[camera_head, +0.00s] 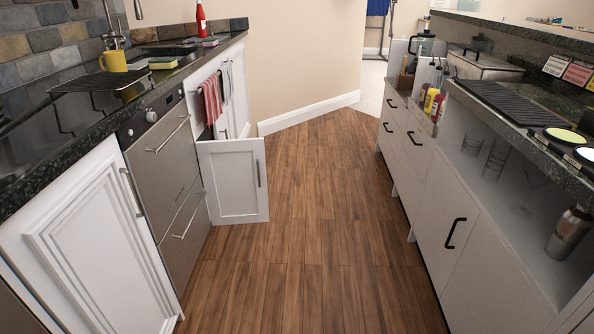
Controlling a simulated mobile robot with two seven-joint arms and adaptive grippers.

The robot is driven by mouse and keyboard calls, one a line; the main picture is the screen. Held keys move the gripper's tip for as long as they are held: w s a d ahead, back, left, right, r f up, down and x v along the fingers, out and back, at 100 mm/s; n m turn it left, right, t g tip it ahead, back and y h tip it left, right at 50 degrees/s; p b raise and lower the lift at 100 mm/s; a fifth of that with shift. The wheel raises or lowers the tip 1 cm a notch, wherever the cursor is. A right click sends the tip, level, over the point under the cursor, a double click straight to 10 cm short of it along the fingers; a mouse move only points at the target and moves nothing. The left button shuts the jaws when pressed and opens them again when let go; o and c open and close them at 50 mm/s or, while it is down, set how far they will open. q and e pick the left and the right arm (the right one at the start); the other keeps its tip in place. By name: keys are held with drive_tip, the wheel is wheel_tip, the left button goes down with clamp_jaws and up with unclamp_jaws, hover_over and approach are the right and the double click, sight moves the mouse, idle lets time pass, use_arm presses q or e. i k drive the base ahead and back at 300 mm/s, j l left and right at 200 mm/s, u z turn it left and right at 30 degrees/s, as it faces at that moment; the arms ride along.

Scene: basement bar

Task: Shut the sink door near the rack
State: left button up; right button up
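The white sink door (232,181) stands open in the left cabinet row, swung out into the aisle. Its face with a grey vertical handle (258,173) is turned toward me. Its hinge side is next to the steel dishwasher-like front (166,168). A striped red towel (212,100) hangs on the cabinet front just above and beside the open door. The rack (100,80), a dark rack, lies on the left counter near a yellow mug (113,61). Neither of my grippers shows in the head view.
The wooden floor (312,230) between the two cabinet rows is clear apart from the open door. On the right, a white cabinet (440,215) with black handles and open shelves holds glasses and a shaker (569,232). A wall (300,50) closes the far left.

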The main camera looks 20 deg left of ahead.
sight(233, 172)
drive_tip(key=u, duration=1)
drive_tip(key=i+l, duration=0.25)
drive_tip(key=i, duration=0.15)
drive_tip(key=i+l, duration=0.2)
drive_tip(key=i, duration=0.2)
